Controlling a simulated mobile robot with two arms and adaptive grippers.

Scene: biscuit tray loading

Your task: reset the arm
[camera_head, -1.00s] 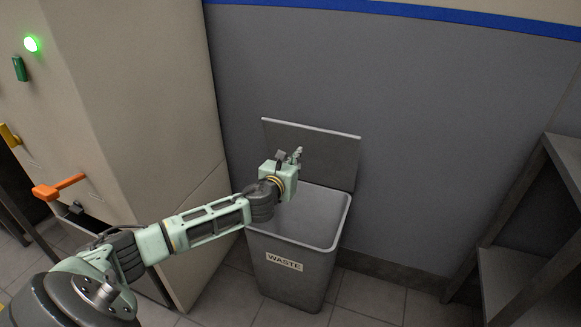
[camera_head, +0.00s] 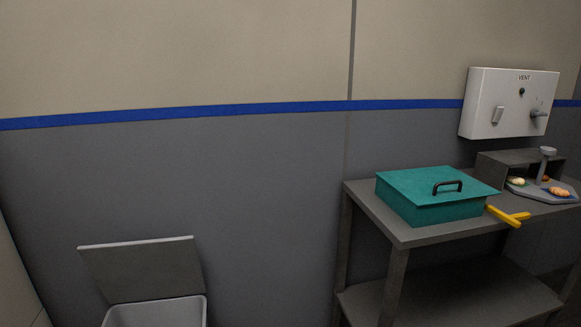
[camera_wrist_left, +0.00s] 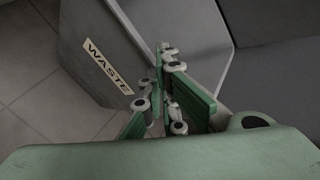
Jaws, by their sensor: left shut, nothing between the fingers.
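My left gripper (camera_wrist_left: 172,100) shows only in the left wrist view. Its green fingers are shut with nothing between them. Behind it in that view is the grey waste bin (camera_wrist_left: 100,50) with its "WASTE" label. The head view shows the top of the bin (camera_head: 155,313) at the bottom left, its lid (camera_head: 145,268) standing open against the wall. Neither arm shows in the head view now, and my right gripper is in no view.
A grey metal table (camera_head: 400,232) stands at the right. It bears a teal lidded box (camera_head: 425,195), a yellow handle (camera_head: 508,215) and a grey tray with biscuits (camera_head: 527,190). A white vent box (camera_head: 485,100) hangs on the wall above. Tiled floor (camera_wrist_left: 30,85) lies beside the bin.

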